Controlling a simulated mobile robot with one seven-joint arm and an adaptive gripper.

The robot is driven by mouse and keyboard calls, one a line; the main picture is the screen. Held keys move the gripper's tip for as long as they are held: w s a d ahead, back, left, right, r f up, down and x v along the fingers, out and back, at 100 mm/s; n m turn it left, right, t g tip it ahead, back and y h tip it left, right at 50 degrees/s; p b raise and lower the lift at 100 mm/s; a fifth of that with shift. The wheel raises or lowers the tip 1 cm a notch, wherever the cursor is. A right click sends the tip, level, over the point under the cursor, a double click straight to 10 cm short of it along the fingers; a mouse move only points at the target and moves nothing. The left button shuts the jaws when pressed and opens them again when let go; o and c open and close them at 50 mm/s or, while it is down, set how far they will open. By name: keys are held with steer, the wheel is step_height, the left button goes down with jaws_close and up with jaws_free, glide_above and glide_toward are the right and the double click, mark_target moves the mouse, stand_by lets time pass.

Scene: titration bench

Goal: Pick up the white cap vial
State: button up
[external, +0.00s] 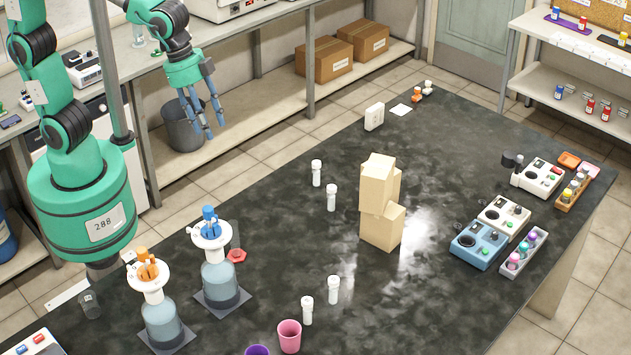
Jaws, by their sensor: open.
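Two white cap vials, one (316,174) and another (332,198), stand upright near the middle of the dark bench. Two similar white-capped vials, one (333,291) and another (307,311), stand nearer the front. I cannot tell from this view which one the task means. My gripper (214,130) is open and empty, with its blue-grey fingers pointing down. It is in the air at the upper left, apart from all the vials.
Wooden blocks (382,228) are stacked right of the vials. Two glass bottles, one with an orange top (160,318) and one with a blue top (219,278), stand at the left front. A pink cup (289,336) is at the front edge. Instruments (478,244) line the right side.

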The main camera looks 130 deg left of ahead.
steer(key=w+a+f+g+p, duration=0.1)
steer(key=w+a+f, duration=0.1)
steer(key=a, duration=0.4)
steer(key=w+a+f+p, duration=0.1)
steer(key=w+a+f, duration=0.1)
steer(key=a, duration=0.3)
steer(key=m+g+h+p, duration=0.1)
steer(key=m+g+p, duration=0.1)
steer(key=p, duration=0.3)
glide_above(316, 163)
step_height(316, 163, down, 21)
steer(key=shift+f, duration=0.15)
steer(key=shift+f, duration=4.3)
steer(key=shift+f, duration=0.1)
steer(key=shift+w+f, duration=0.1)
steer(key=shift+f, duration=2.4)
